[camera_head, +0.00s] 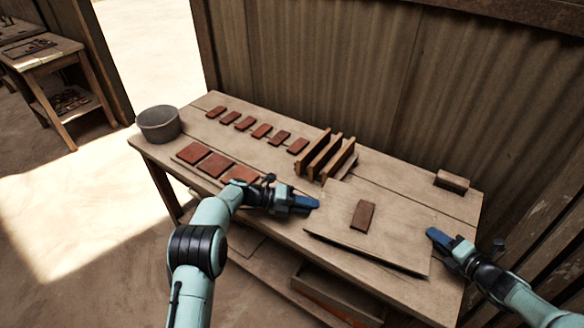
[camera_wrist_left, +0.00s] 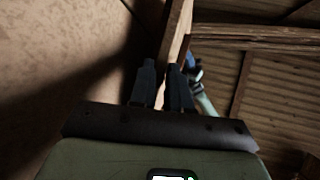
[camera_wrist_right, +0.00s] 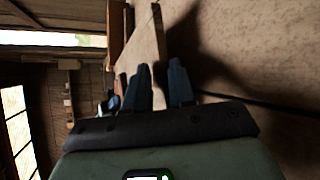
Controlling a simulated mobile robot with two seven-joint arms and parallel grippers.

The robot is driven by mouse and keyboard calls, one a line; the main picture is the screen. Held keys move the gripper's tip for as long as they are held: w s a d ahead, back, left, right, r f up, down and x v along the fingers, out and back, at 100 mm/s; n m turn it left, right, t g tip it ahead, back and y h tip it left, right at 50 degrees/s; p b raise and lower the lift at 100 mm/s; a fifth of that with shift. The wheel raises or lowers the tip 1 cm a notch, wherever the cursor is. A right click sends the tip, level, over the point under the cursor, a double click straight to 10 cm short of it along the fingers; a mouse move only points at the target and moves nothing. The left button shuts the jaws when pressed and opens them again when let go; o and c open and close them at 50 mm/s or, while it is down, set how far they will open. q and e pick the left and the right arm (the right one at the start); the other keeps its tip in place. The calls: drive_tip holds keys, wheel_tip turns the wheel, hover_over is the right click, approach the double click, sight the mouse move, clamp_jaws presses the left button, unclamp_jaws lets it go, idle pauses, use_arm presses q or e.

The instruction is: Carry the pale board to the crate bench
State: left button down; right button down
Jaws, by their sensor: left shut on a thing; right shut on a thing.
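The pale board (camera_head: 395,238) is at the right half of the wooden table, with one red-brown tile (camera_head: 363,215) lying on it. A dark shadow shows under its front edge, so it looks slightly raised there. My left gripper (camera_head: 314,203) is shut on the board's left edge. My right gripper (camera_head: 434,234) is shut on its right edge. In the left wrist view the board (camera_wrist_left: 178,35) runs up between the fingers (camera_wrist_left: 163,68). In the right wrist view the board (camera_wrist_right: 150,42) sits at the fingers (camera_wrist_right: 160,68). I cannot tell which bench is the crate bench.
The table (camera_head: 400,190) also holds a grey bucket (camera_head: 158,124), several red tiles (camera_head: 262,131), upright wooden slats (camera_head: 330,155) and a small block (camera_head: 452,181). A box (camera_head: 335,298) is below it. Another bench (camera_head: 45,60) stands far left, past open floor.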

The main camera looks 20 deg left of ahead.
use_arm(q)
drive_tip(key=shift+s+d+f, duration=0.1)
drive_tip(key=shift+d+f, duration=0.1)
drive_tip(key=shift+f, duration=0.2)
use_arm(e)
drive_tip(key=shift+s+a+f, duration=0.1)
drive_tip(key=shift+a+f, duration=0.2)
drive_tip(key=shift+f, duration=0.1)
use_arm(q)
drive_tip(key=c, duration=1.4)
unclamp_jaws()
drive_tip(key=shift+f+b, duration=0.2)
drive_tip(key=shift+b, duration=0.15)
drive_tip(key=shift+c, duration=0.2)
use_arm(e)
drive_tip(key=c, duration=1.3)
unclamp_jaws()
drive_tip(key=shift+f, duration=0.2)
use_arm(q)
drive_tip(key=o, duration=0.3)
drive_tip(key=shift+r, duration=0.15)
use_arm(e)
drive_tip(key=o, duration=0.4)
drive_tip(key=shift+r, duration=0.15)
drive_tip(key=shift+c, duration=0.2)
use_arm(q)
drive_tip(key=shift+o, duration=0.2)
drive_tip(key=shift+a, duration=0.1)
use_arm(e)
drive_tip(key=shift+d, duration=0.15)
